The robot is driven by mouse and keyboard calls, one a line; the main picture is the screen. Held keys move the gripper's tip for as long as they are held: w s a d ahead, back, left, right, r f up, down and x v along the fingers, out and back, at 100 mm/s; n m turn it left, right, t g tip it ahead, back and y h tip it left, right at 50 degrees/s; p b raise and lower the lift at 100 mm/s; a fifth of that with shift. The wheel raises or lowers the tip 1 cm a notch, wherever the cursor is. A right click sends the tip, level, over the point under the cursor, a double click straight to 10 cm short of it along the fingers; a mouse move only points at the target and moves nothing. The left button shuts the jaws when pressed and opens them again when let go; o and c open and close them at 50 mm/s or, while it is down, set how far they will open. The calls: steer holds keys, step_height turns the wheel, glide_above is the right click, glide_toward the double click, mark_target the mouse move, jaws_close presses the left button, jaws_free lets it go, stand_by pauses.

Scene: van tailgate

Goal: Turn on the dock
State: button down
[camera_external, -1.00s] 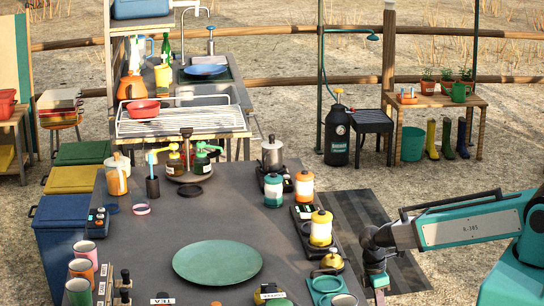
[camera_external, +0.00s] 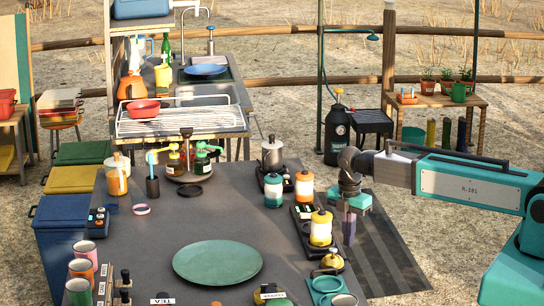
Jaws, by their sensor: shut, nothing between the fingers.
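No label that I can read names the dock. Black trays or bases line the table's right side: one (camera_external: 303,212) beside the orange and yellow canisters, and one under the metal pot (camera_external: 272,154). A small dark box with coloured buttons (camera_external: 97,222) sits at the table's left edge. I cannot tell which of these is the dock, and any switch is too small to make out. My gripper (camera_external: 349,239) is shut and empty, pointing down just right of the yellow canister (camera_external: 321,228), near the table's right edge. It appears apart from the canister.
A brass bell-like object (camera_external: 332,260) and teal rings (camera_external: 327,285) are at the near right. A green plate (camera_external: 218,262) lies mid-table. A striped mat (camera_external: 385,250) covers the ground on the right.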

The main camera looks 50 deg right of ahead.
steer(key=w+r+n+t+p, duration=0.1)
steer(key=w+r+n, duration=0.2)
steer(key=r, duration=0.6)
steer(key=w+r+n+t+p, duration=0.1)
steer(key=w+r+n, duration=0.15)
steer(key=r, duration=0.55)
step_height(320, 180, up, 11)
steer(key=n+y+p, duration=0.2)
steer(key=n, duration=0.3)
glide_above(304, 214)
steer(key=s+d, duration=0.2)
steer(key=shift+a+r+m+g, duration=0.1)
steer(key=shift+a+m+g, duration=0.15)
steer(key=shift+g, duration=0.05)
steer(key=shift+f, duration=0.2)
steer(key=shift+w+a+f+p, duration=0.25)
steer(key=shift+f+p, duration=0.35)
steer(key=shift+f, duration=1.65)
steer(key=shift+w+a+f+p, duration=0.25)
steer(key=shift+f+p, duration=0.3)
steer(key=shift+f, duration=1.7)
steer(key=shift+w+a+f+p, duration=0.25)
steer(key=shift+f+p, duration=0.35)
steer(key=shift+f, duration=1.65)
